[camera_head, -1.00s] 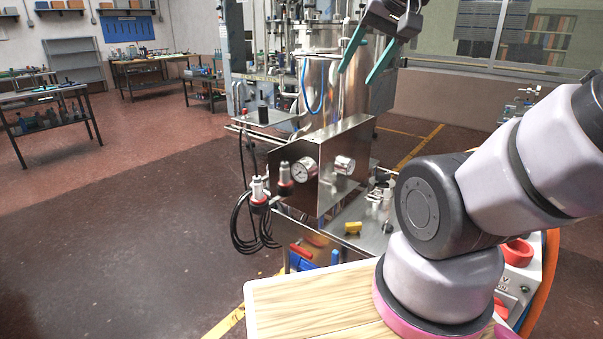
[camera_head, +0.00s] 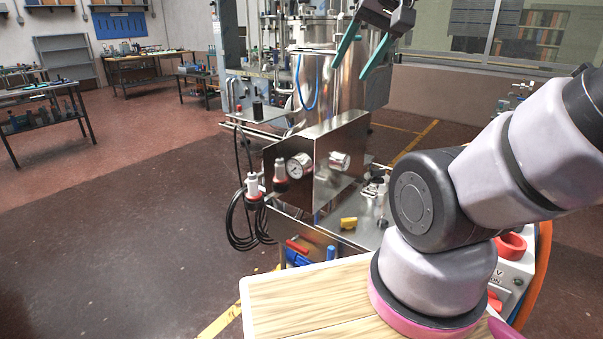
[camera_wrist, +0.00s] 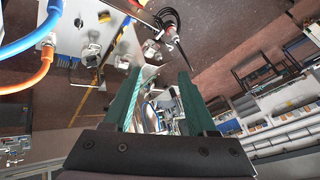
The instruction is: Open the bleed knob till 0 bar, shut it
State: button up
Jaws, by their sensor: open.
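A round white-faced gauge (camera_head: 299,166) sits on the front of a steel panel box (camera_head: 325,187) in the head view. A short silver knob (camera_head: 339,161) is to its right on the box; I cannot read a label on it. The gauge's needle is too small to read. My gripper (camera_head: 351,69) is open and empty, with teal fingers pointing down, in front of the steel vessel (camera_head: 316,84) and higher in the picture than the knob. In the wrist view the fingers (camera_wrist: 166,73) stand apart with nothing gripped between them.
Black cables (camera_head: 240,222) hang at the box's left. A yellow piece (camera_head: 348,223) lies on the steel shelf below the box. A wooden top (camera_head: 300,305) is at the front, near my arm. Open floor (camera_head: 130,240) is at the left.

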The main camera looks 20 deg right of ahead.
jog(key=w+d+f+m+g, duration=0.2)
jog(key=w+f+m, duration=0.3)
jog(key=w, duration=0.9)
jog(key=m+g+h, duration=0.2)
jog(key=m+g, duration=0.3)
jog(key=m, duration=0.5)
send_over(349, 219)
notch_tip(349, 219, down, 41)
notch_tip(349, 219, down, 11)
jog(key=shift+f, duration=0.15)
grip_shut()
